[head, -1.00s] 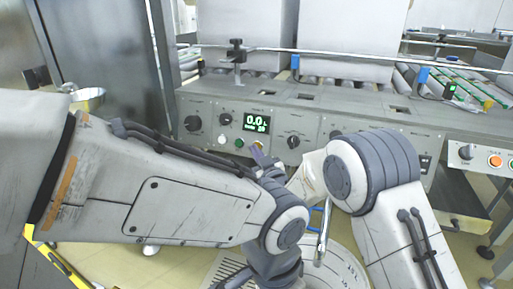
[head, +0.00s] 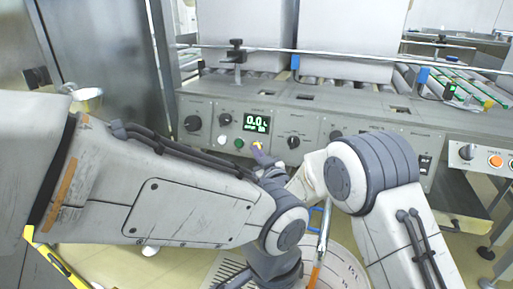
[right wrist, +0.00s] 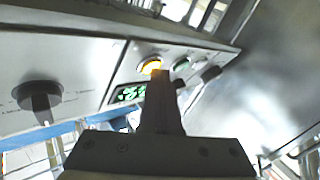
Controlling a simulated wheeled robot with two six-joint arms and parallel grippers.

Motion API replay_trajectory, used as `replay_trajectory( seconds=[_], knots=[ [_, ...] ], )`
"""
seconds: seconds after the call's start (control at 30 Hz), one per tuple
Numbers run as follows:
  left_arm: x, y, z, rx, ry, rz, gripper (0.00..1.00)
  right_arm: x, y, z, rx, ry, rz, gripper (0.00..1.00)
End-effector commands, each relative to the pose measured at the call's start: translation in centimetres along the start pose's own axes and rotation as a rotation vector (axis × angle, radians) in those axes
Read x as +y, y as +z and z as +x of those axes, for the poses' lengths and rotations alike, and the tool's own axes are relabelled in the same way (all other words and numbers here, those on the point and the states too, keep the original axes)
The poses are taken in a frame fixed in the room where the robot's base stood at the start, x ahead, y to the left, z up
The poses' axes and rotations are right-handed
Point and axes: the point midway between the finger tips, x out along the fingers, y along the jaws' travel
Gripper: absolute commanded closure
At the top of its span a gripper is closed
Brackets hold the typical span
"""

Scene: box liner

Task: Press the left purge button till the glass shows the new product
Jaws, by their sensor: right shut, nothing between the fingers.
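A round amber-lit button (head: 257,145) is on the grey control panel below the green display. It glows in the right wrist view (right wrist: 150,65). My right gripper (head: 262,157) is shut and empty, its tip in front of this button; in the right wrist view the shut fingers (right wrist: 161,85) overlap its lower edge. How far the button is pushed in I cannot tell. A green button (head: 239,143) is beside it. My left gripper is out of view. I cannot identify the glass for certain.
The display (head: 257,123) reads 0.0. Black knobs (head: 193,123) line the panel. A second small panel with an orange button (head: 495,161) is at the right. A metal rod (head: 325,225) with an orange lower end stands between my arms.

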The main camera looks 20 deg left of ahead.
Motion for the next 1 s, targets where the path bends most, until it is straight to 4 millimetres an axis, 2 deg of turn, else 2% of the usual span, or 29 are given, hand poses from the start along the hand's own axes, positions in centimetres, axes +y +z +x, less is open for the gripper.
replay_trajectory(
  seconds=[0.83, 1.0],
  knots=[
    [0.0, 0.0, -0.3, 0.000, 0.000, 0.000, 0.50, -0.8, -0.8, -1.2, 0.000, 0.001, 0.000, 1.00],
    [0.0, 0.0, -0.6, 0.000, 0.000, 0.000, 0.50, -1.4, -1.6, -1.9, 0.001, -0.001, 0.000, 1.00]
  ],
)
